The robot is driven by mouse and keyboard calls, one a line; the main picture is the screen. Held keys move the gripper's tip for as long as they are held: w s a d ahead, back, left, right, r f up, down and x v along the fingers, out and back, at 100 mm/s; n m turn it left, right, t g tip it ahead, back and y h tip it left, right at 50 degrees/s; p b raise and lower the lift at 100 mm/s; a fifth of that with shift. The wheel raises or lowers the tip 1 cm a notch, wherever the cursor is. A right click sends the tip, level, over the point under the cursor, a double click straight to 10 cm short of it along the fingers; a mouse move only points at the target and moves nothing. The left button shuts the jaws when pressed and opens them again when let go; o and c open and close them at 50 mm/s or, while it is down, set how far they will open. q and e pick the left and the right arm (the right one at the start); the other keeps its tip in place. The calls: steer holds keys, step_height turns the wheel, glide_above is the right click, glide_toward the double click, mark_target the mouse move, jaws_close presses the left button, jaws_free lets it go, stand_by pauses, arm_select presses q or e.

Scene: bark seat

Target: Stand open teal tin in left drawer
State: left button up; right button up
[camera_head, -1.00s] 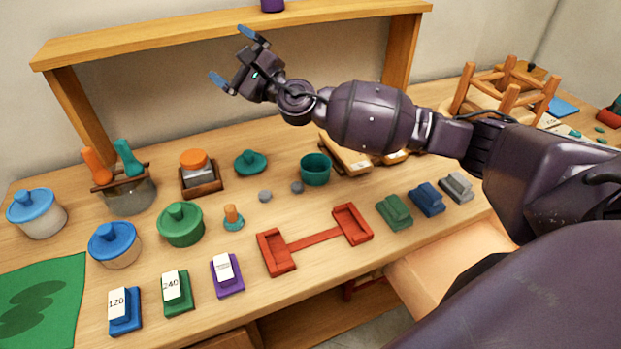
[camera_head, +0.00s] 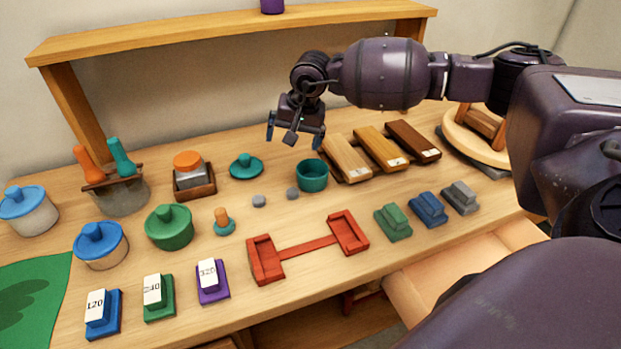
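The open teal tin (camera_head: 312,182) stands upright on the bench, right of the middle, with no lid on it. A teal lid with a knob (camera_head: 246,168) lies on the bench to its left. My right gripper (camera_head: 294,140) points down above and behind the tin, slightly left of it. Its blue-tipped fingers are apart, with nothing between them. My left gripper is not in view. A pale wooden part (camera_head: 425,290) juts out below the bench's front edge, partly hidden by my arm; I cannot tell whether it is a drawer.
Two small grey lumps (camera_head: 259,201) lie left of the tin, and wooden blocks (camera_head: 380,148) lie close at its right. A red holder (camera_head: 308,247) lies in front. Lidded pots (camera_head: 169,228) stand left. A shelf (camera_head: 200,32) spans the back.

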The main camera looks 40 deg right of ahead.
mark_target(313, 170)
steer(key=d+f, duration=0.1)
steer(key=f, duration=0.2)
steer(key=s+d+f+g+h, duration=0.1)
steer(key=d+f, duration=0.1)
steer(key=f, duration=0.2)
steer(key=d+f+h, duration=0.1)
steer(key=f, duration=0.3)
steer(key=shift+s+d+f+g+b, duration=0.2)
steer(key=shift+g+b, duration=0.1)
steer(key=shift+g, duration=0.1)
steer(key=shift+r, duration=0.1)
steer(key=c, duration=0.9)
